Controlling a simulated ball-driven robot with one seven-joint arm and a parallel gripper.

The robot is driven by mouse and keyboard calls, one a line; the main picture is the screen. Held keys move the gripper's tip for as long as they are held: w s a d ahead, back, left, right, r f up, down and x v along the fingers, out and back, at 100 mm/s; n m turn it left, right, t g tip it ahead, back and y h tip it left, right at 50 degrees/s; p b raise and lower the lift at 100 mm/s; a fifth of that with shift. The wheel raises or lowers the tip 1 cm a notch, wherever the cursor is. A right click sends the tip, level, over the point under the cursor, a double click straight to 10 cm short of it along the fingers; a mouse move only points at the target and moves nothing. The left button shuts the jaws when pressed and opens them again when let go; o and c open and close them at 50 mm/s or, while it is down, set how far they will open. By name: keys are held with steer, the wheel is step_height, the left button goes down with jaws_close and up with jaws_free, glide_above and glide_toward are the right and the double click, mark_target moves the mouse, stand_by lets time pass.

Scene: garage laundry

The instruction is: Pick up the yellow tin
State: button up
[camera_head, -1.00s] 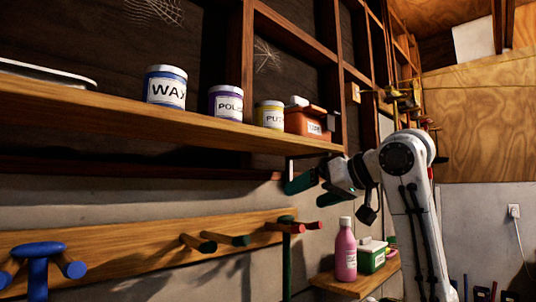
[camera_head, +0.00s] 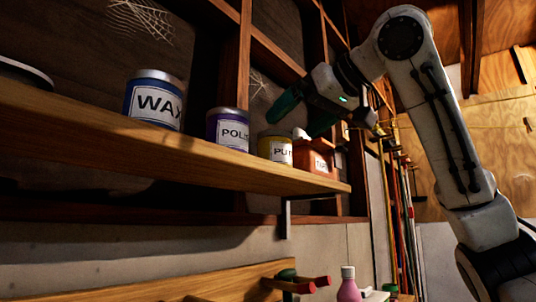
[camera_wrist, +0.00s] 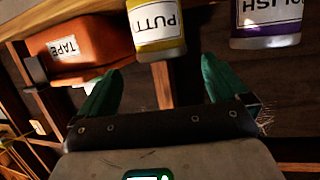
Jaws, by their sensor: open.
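The yellow tin (camera_head: 275,149), with a white label reading "PUTT", stands upright on the wooden shelf, between the purple polish tin and the orange tape box. In the wrist view the yellow tin (camera_wrist: 157,32) appears upside down at the top, beyond and between my fingertips. My gripper (camera_head: 302,112) is raised above the shelf, close to the yellow tin, with its green fingers spread. In the wrist view my gripper (camera_wrist: 160,72) is open and empty, with a gap between its fingers and nothing held.
A purple polish tin (camera_head: 228,130) and a blue wax tin (camera_head: 153,100) stand to the left on the shelf (camera_head: 130,143). An orange tape box (camera_head: 314,158) is close on the right. Wooden uprights rise behind. A pink bottle (camera_head: 348,286) is below.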

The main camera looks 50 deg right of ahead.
mark_target(269, 140)
steer(key=x, duration=0.3)
steer(key=shift+w+p, duration=0.3)
steer(key=shift+p, duration=0.05)
steer(key=p+x, duration=0.2)
steer(key=x, duration=0.2)
steer(key=shift+w, duration=0.25)
steer(key=shift+w+f+p, duration=0.2)
steer(key=shift+w+p, duration=0.15)
steer(key=shift+w, duration=0.1)
steer(key=c, duration=1)
steer(key=shift+c, duration=0.6)
steer(key=shift+r, duration=0.2)
